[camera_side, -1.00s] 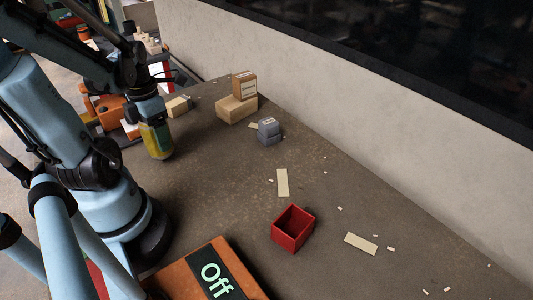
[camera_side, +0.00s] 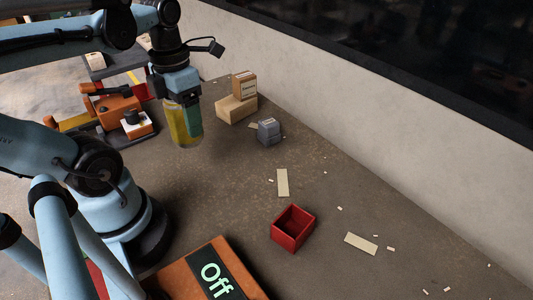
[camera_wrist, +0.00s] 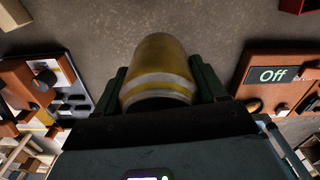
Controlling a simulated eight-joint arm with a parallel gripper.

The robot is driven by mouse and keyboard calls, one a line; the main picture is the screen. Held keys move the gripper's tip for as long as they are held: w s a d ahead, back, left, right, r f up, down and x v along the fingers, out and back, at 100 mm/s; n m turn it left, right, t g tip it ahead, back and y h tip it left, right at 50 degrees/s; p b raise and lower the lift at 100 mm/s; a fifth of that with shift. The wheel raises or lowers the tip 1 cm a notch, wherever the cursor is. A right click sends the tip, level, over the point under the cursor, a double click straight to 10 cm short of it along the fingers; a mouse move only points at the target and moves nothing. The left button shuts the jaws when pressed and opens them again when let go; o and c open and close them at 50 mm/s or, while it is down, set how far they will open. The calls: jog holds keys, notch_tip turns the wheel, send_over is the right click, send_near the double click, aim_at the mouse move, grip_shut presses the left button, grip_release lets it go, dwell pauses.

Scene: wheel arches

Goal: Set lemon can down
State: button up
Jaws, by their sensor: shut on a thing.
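The lemon can (camera_side: 178,122) is yellow with a pale band and hangs roughly upright below my gripper (camera_side: 185,108) in the side view. My gripper is shut on it, with one finger on each side. The wrist view shows the can (camera_wrist: 160,68) between the dark green fingers of my gripper (camera_wrist: 164,88). The can appears to be above the brown table (camera_side: 225,175), but the exact gap under it is hard to judge.
Cardboard boxes (camera_side: 237,107) and a small grey box (camera_side: 269,130) stand near the wall. An open red box (camera_side: 293,228) and an orange panel reading "Off" (camera_side: 195,268) are toward the front. Orange equipment (camera_side: 108,108) stands left of the can. Pale strips (camera_side: 283,182) lie on the table.

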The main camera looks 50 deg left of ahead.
jog(key=w+d+r+m, duration=0.1)
jog(key=w+d+m, duration=0.45)
jog(key=d, duration=0.25)
jog(key=w+d+m, duration=0.4)
jog(key=d+m, duration=0.2)
jog(key=d, duration=0.3)
jog(key=s+d+f+m, duration=0.25)
jog(key=d+m, duration=0.25)
jog(key=d, duration=0.6)
jog(key=s+d+f+m, duration=0.25)
jog(key=d+m, duration=0.35)
jog(key=d, duration=0.5)
jog(key=shift+s+d+f, duration=0.1)
jog(key=shift+f, duration=1.55)
jog(key=shift+s+d+f, duration=0.1)
jog(key=shift+f, duration=1.55)
jog(key=o, duration=1.3)
jog(key=shift+f, duration=0.15)
